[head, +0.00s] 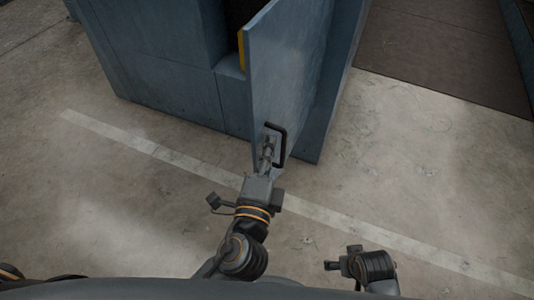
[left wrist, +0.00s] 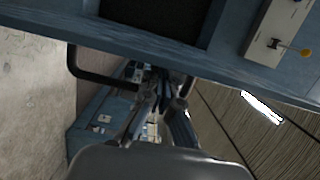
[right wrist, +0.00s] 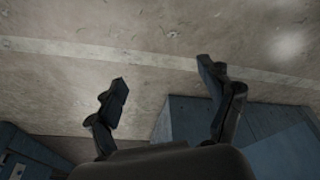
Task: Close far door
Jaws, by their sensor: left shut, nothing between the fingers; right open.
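The blue-grey door (head: 290,75) stands swung open from the cabinet in the head view, with its free edge towards me. A black bar handle (head: 283,145) is on its lower part. My left gripper (head: 268,145) is at the door beside the handle, with its fingers shut and nothing between them; whether they touch the handle or door I cannot tell. In the left wrist view the handle (left wrist: 88,76) shows left of the fingers (left wrist: 155,92). My right gripper (head: 338,264) is away from the door, low over the floor; its open, empty fingers show in the right wrist view (right wrist: 163,75).
The blue-grey cabinet (head: 165,60) stands behind the door, with a dark opening and a yellow strip (head: 241,50) at the door's edge. The concrete floor (head: 420,180) with a pale painted line is clear on both sides. A brown floor area (head: 450,50) lies at the back right.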

